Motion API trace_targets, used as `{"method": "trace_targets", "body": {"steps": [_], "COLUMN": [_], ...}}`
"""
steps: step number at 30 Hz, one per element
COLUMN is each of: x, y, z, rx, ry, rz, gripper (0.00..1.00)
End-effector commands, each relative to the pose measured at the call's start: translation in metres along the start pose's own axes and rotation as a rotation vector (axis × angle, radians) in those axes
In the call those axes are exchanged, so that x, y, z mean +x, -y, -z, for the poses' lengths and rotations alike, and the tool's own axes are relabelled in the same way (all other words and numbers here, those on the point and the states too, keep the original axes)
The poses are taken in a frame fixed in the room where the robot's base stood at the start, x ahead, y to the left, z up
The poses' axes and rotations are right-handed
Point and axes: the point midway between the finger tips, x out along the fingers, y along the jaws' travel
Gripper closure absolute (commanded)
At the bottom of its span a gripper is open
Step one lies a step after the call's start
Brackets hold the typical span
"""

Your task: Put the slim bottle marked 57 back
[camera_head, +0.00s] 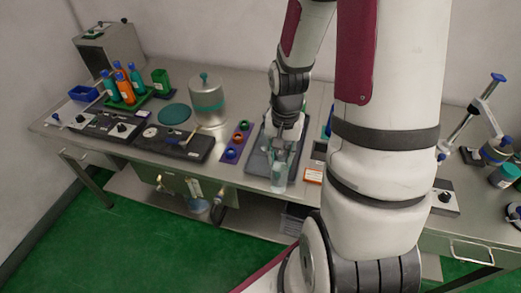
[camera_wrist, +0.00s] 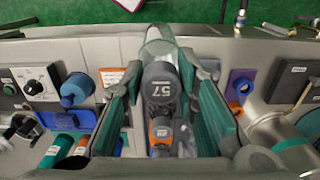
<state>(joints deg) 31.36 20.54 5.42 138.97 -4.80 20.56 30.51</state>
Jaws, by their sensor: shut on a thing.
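The slim bottle marked 57 (camera_wrist: 160,86) is seen from above in the wrist view, its dark round cap showing the number. My gripper (camera_wrist: 160,72) has one green-padded finger on each side of it and is shut on it. In the head view my gripper (camera_head: 286,140) is over the front part of a grey tray (camera_head: 256,162) near the bench's front edge. A pale, clear piece (camera_head: 279,172) shows just below the fingers. The bottle's lower part is mostly hidden, so I cannot tell whether it touches the tray.
A green rack (camera_head: 129,104) with several blue-capped teal and orange bottles stands at the left. A purple strip with coloured rings (camera_head: 237,142) lies left of the tray. A metal canister (camera_head: 208,101) stands behind it. An orange-white label card (camera_head: 313,176) lies right.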

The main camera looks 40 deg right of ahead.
Motion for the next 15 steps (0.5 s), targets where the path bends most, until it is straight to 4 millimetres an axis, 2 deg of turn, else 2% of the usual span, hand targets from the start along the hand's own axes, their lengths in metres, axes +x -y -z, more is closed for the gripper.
{"method": "trace_targets", "body": {"steps": [3, 15], "x": [0.003, 0.012], "y": [0.019, 0.078], "z": [0.024, 0.096], "rx": [-0.004, -0.005], "ry": [-0.002, -0.002], "rz": [0.001, 0.002], "gripper": [0.97, 0.97]}}
